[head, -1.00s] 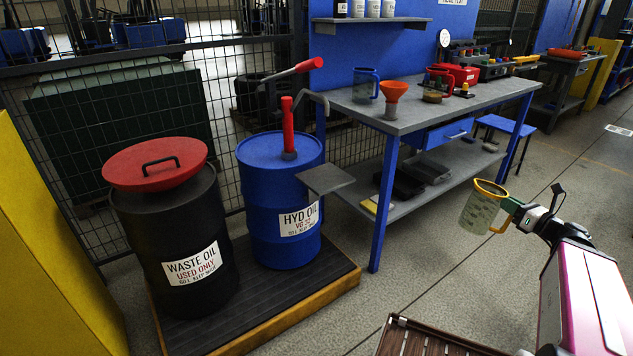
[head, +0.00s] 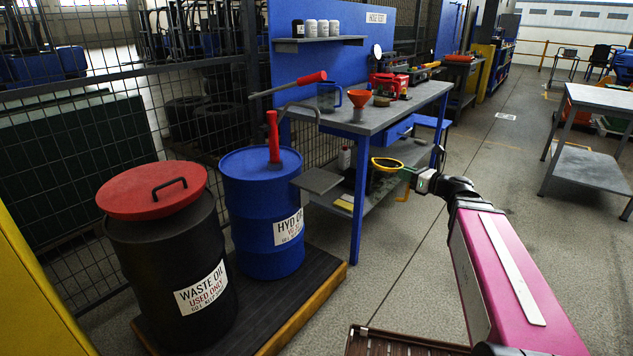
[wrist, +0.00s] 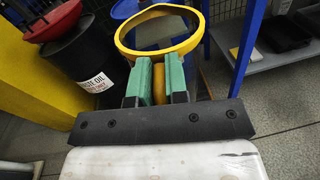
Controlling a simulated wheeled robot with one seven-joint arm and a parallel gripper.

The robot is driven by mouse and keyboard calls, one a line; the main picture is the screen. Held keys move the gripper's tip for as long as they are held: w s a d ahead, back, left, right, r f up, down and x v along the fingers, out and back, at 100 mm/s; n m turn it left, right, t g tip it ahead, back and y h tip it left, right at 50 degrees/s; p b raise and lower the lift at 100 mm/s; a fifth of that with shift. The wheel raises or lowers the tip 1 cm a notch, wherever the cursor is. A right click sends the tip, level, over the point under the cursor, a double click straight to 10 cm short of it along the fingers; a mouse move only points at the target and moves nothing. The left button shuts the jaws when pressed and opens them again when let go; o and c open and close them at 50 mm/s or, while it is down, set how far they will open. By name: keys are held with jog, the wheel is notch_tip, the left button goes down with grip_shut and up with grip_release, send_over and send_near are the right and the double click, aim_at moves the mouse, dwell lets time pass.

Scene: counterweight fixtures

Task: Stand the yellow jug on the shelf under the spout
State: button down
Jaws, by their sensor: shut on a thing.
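The yellow jug, with a yellow rim (head: 386,171) and a see-through body, is held in the air right of the shelf in the head view. My gripper (head: 411,171) is shut on its yellow handle (wrist: 160,84), which sits between the green finger pads in the wrist view. The jug looks about upright; its lower body is hard to make out. The grey curved spout (head: 300,106) comes from the red-handled pump (head: 273,138) above the shelf.
A black waste oil drum (head: 165,250) with a red lid stands left of the blue drum on a low platform (head: 300,320). Open floor (head: 410,270) lies to the right.

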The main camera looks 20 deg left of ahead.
jog(key=a+r+n+g, duration=0.1)
jog(key=a+r, duration=0.3)
jog(key=a, duration=0.3)
jog(key=a+r+n+y, duration=0.1)
jog(key=a+r, duration=0.2)
jog(key=a, duration=0.4)
jog(key=a+r+n+g, duration=0.1)
jog(key=a+r, duration=0.3)
jog(key=a, duration=0.3)
jog(key=w+a+f, duration=0.5)
jog(key=w+f, duration=0.5)
jog(key=shift+w+a+f, duration=0.2)
jog(key=shift+w+f, duration=0.05)
jog(key=shift+f, duration=0.15)
jog(key=c, duration=1.1)
grip_release()
jog(key=shift+f, duration=0.1)
